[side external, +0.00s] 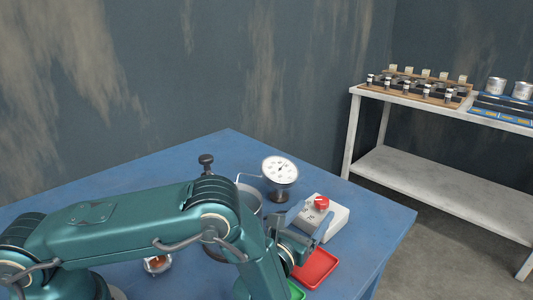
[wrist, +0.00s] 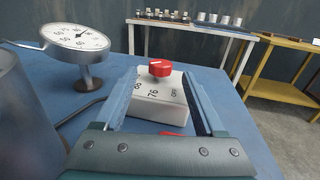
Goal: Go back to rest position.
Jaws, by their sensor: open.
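My gripper (wrist: 158,108) is open in the wrist view, its two blue-grey fingers apart with nothing held between them. Beyond and between the fingers is a white box with printed numbers (wrist: 160,110) and a red knob (wrist: 160,68) on top. In the side view my gripper (side external: 312,226) is beside the white box (side external: 338,218), which partly hides behind it; the red knob (side external: 322,202) shows above. I cannot tell whether a finger touches the box.
A dial gauge (side external: 280,171) on a stand is left of the box on the blue table (side external: 190,165). A red tray (side external: 318,268) and part of a green tray (side external: 296,291) lie near the gripper. A grey shelf table (side external: 400,178) with metal parts stands behind right.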

